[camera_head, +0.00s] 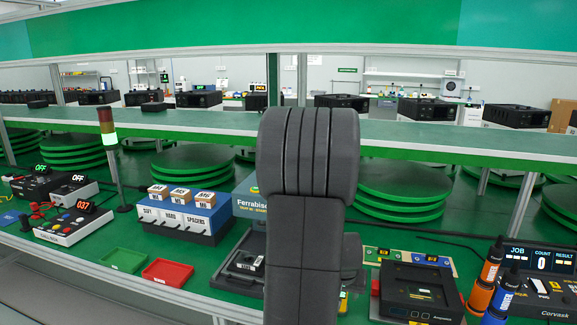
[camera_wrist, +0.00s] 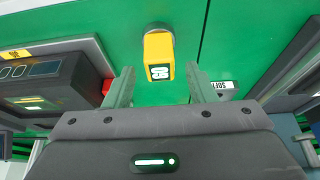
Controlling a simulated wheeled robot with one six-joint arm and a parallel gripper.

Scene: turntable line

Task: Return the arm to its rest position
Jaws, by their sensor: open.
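My arm (camera_head: 307,200) rises as a thick dark grey column in the middle of the head view, bent at the top. It hides my gripper and part of the bench behind it. In the wrist view my gripper (camera_wrist: 160,72) is open, its two fingers apart. A yellow device (camera_wrist: 158,50) with a small marked display shows beyond and between the fingertips. I cannot tell how far it is from them, but nothing is gripped. The green bench top (camera_wrist: 228,30) lies beyond the fingers.
The bench holds a blue bin unit (camera_head: 185,222), a red tray (camera_head: 167,272), a green tray (camera_head: 124,260), a button box (camera_head: 73,226) and a black device (camera_head: 418,292). Orange and blue bottles (camera_head: 486,275) stand at right. A signal lamp (camera_head: 107,128) stands at left.

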